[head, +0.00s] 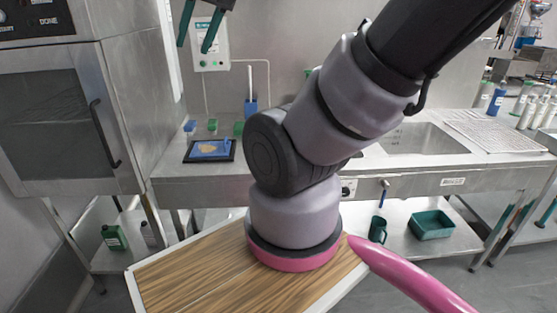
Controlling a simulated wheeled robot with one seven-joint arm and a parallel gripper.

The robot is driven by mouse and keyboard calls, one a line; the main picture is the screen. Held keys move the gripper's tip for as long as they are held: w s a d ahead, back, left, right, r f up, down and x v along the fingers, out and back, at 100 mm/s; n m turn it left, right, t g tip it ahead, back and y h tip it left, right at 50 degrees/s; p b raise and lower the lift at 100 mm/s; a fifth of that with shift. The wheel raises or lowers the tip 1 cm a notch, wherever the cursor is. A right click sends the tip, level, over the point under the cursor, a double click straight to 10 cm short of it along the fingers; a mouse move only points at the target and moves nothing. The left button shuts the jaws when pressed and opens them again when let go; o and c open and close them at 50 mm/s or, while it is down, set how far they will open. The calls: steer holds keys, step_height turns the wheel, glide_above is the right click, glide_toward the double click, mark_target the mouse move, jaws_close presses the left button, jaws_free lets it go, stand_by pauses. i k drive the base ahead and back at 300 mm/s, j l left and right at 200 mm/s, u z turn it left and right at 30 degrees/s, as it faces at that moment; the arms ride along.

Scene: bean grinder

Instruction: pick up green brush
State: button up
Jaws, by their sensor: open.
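My gripper (194,47) is at the top of the head view, high in front of the back wall. Its two dark green fingers are apart and nothing shows between them. I cannot make out a green brush for certain. Two small green things, one at the left (212,125) and one at the right (238,128), stand on the steel counter (178,168) behind a dark tray. They are too small to tell what they are. The gripper is well above the counter and apart from them. My arm hides part of the counter.
A dark tray (210,151) with a blue piece lies on the counter, near a small blue item (190,127) and a blue holder (250,107). An oven (60,125) stands left, a sink (415,138) right. A green bin (431,225) and mug (378,229) sit on the lower shelf.

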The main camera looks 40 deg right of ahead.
mark_target(212, 124)
steer(key=i+j+z, duration=1.15)
steer(key=k+j, duration=0.05)
